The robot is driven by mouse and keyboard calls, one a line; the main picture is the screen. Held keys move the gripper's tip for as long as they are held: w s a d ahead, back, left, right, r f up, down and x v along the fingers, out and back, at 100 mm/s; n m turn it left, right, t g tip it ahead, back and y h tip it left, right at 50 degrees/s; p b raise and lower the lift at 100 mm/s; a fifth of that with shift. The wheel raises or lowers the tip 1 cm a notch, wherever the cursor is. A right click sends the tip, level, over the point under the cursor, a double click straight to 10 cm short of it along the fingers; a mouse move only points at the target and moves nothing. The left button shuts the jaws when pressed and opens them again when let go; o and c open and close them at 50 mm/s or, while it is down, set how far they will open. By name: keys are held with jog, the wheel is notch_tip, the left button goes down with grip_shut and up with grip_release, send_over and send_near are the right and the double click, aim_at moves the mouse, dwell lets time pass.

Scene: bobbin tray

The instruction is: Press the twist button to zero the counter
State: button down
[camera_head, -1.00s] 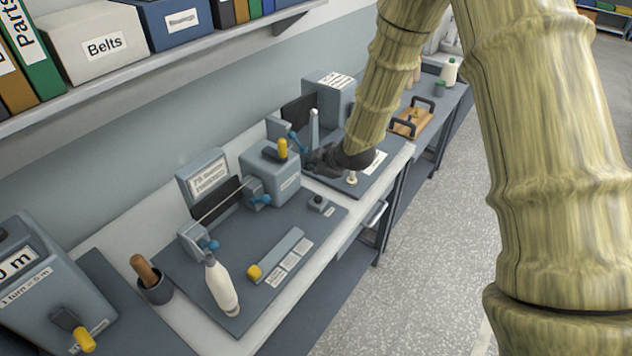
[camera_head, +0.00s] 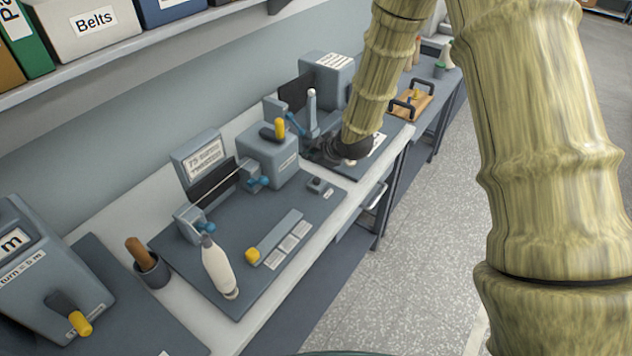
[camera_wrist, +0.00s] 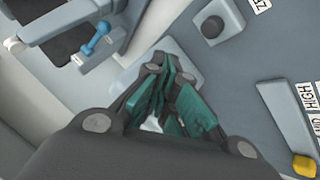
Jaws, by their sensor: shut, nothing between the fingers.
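The twist tester's small grey block with a dark round button (camera_head: 317,184) sits on the dark base plate (camera_head: 235,290), right of the grey gearbox with a yellow-tipped crank (camera_head: 270,158). The button also shows in the wrist view (camera_wrist: 212,26), with a partly cropped label beside it. My gripper (camera_head: 325,152) is beyond the button and apart from it, partly hidden by my arm's dark end. In the wrist view my gripper's green-padded fingers (camera_wrist: 165,95) are together and empty, below and left of the button. Its height above the tester is hard to tell.
A slider with a yellow end (camera_head: 252,256) and a white bobbin (camera_head: 218,268) lie nearer. A cup with a wooden handle (camera_head: 150,268) stands left. The shelf (camera_head: 150,50) overhangs the back.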

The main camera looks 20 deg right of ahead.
aim_at(314, 181)
jog(key=shift+s+f+b, duration=0.5)
jog(key=shift+s+f, duration=0.2)
jog(key=shift+f, duration=0.05)
jog(key=f+b, duration=0.1)
jog(key=w+f, duration=0.1)
jog(key=f, duration=0.1)
jog(key=shift+f+b, duration=0.25)
jog(key=shift+b, duration=0.1)
jog(key=shift+s+r, duration=0.3)
jog(key=shift+s, duration=0.05)
jog(key=shift+w+f, duration=0.15)
jog(key=shift+f+b, duration=0.7)
jog(key=shift+f, duration=0.2)
dwell(0.9)
jog(key=shift+r, duration=0.1)
dwell(0.4)
jog(key=shift+r+p, duration=0.55)
jog(key=shift+r, duration=0.3)
jog(key=shift+r, duration=0.1)
